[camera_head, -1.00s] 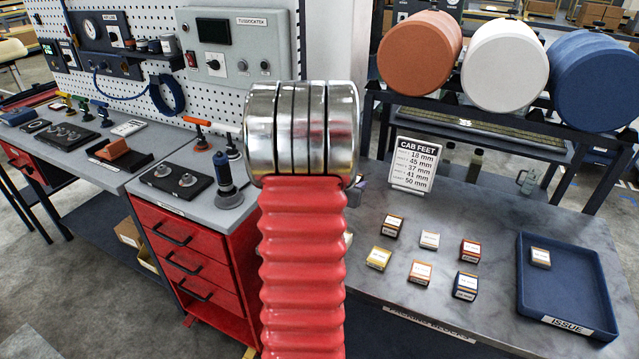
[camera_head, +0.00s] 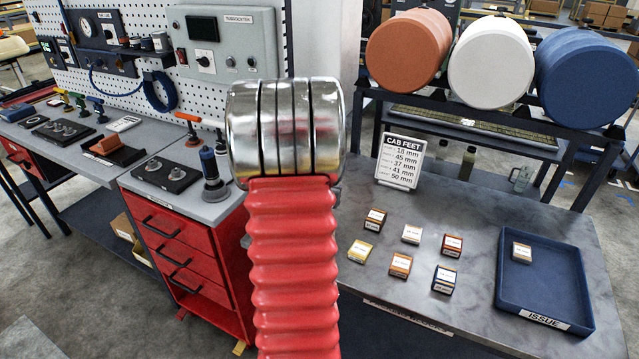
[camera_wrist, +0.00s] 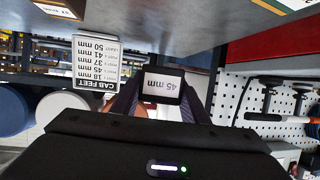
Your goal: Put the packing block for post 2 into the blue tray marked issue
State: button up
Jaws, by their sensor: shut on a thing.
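In the wrist view, which is upside down, my gripper (camera_wrist: 162,102) is shut on a dark block (camera_wrist: 162,88) whose white label reads 45 mm. The CAB FEET card (camera_head: 400,162) stands at the back of the grey bench; its list includes 18, 45, 37 and 41 mm and a least value of 50 mm. The blue tray (camera_head: 570,290) marked ISSUE lies at the bench's right side. One small labelled block (camera_head: 521,252) is in its back left part. In the head view my red arm hides my gripper and the held block.
A rack with brown, white and blue rollers (camera_head: 490,65) stands behind the bench. A red drawer cabinet (camera_head: 190,255) is at left. Most of the tray floor is clear.

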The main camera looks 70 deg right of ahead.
jog(key=w+a+n+t+y, duration=0.5)
jog(key=w+a+n+t, duration=0.45)
jog(key=w+a, duration=1.9)
jog(key=w+a+n+t+y, duration=0.1)
jog(key=w+a+n+y, duration=0.1)
jog(key=a, duration=0.9)
jog(key=w+a+r+n+t+y, duration=0.1)
jog(key=w+a+n+y, duration=0.2)
jog(key=a, duration=0.8)
jog(key=w+a+n+t+y, duration=0.1)
jog(key=w+a, duration=0.4)
jog(key=a, duration=0.6)
jog(key=n+y, duration=0.1)
jog(key=y, duration=0.1)
jog(key=shift+a+r+n+y, duration=0.3)
jog(key=shift+n, duration=0.05)
jog(key=shift+d, duration=0.1)
